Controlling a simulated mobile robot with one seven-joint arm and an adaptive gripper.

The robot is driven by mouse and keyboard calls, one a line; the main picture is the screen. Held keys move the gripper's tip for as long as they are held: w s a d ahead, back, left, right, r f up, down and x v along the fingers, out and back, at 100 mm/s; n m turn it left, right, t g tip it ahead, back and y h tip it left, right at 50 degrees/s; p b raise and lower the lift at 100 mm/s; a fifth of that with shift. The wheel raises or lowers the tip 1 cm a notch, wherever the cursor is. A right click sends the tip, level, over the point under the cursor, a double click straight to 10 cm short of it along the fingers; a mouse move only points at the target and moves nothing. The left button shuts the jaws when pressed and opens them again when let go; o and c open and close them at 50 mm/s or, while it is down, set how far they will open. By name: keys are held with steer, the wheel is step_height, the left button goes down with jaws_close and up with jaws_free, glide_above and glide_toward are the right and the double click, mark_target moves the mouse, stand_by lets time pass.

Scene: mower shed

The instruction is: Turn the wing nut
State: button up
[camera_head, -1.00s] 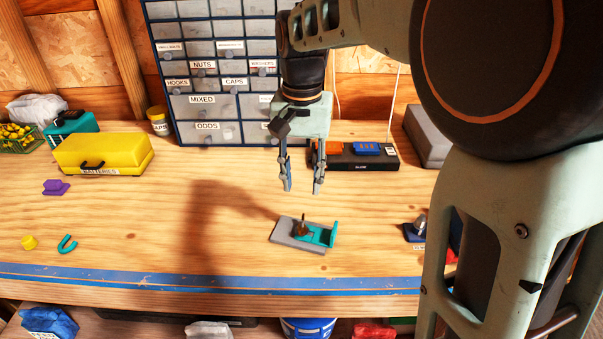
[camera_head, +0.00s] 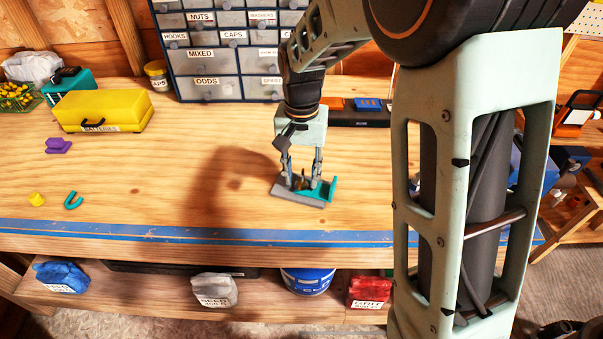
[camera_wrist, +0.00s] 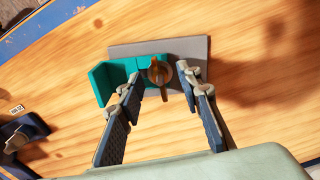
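The wing nut (camera_wrist: 159,72) is brown and sits on a teal bracket (camera_wrist: 115,79) with a grey base plate (camera_wrist: 195,48). In the head view the teal bracket (camera_head: 322,191) and grey base (camera_head: 296,197) lie on the bench near its front edge. My gripper (camera_head: 303,183) points down over this fixture, its fingers at the level of the nut. In the wrist view my gripper (camera_wrist: 162,80) is open, with one finger on each side of the wing nut and visible gaps between. In the head view the fingers partly hide the nut.
A yellow batteries case (camera_head: 103,110), purple piece (camera_head: 58,146), yellow piece (camera_head: 37,199) and teal hook (camera_head: 73,201) lie to the left. A drawer cabinet (camera_head: 220,60) stands behind. A dark-blue item (camera_wrist: 20,140) lies near the fixture. The bench around the fixture is mostly clear.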

jaws_close()
stand_by(0.3)
steer(key=shift+m, duration=0.3)
steer(key=m, duration=0.4)
steer(key=shift+m, duration=0.3)
steer(key=m, duration=0.5)
steer(key=shift+p, duration=0.4)
jaws_free()
